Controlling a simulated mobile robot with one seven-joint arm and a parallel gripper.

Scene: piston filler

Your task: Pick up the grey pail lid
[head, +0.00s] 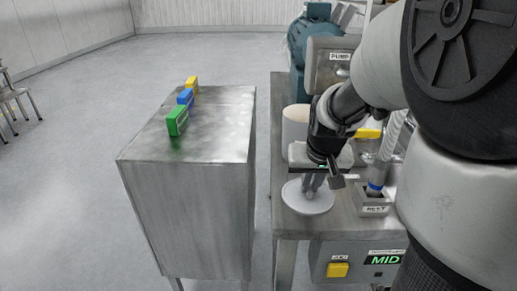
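The grey pail lid (296,203) is a round light grey disc near the front of the metal bench, left of the nozzle rest. My gripper (320,180) is directly above it, pointing down, with its fingers low over the lid's middle. A small grey part rises there, and I cannot tell whether it is the lid's knob or a finger. Whether the fingers touch the lid or are closed on anything is unclear.
A whitish pail (295,124) stands behind my gripper. A nozzle with a blue band (375,188) sits right of the lid. The control box (362,262) is on the bench front. The left metal cabinet (215,125) carries green, blue and yellow blocks; a gap separates it from the bench.

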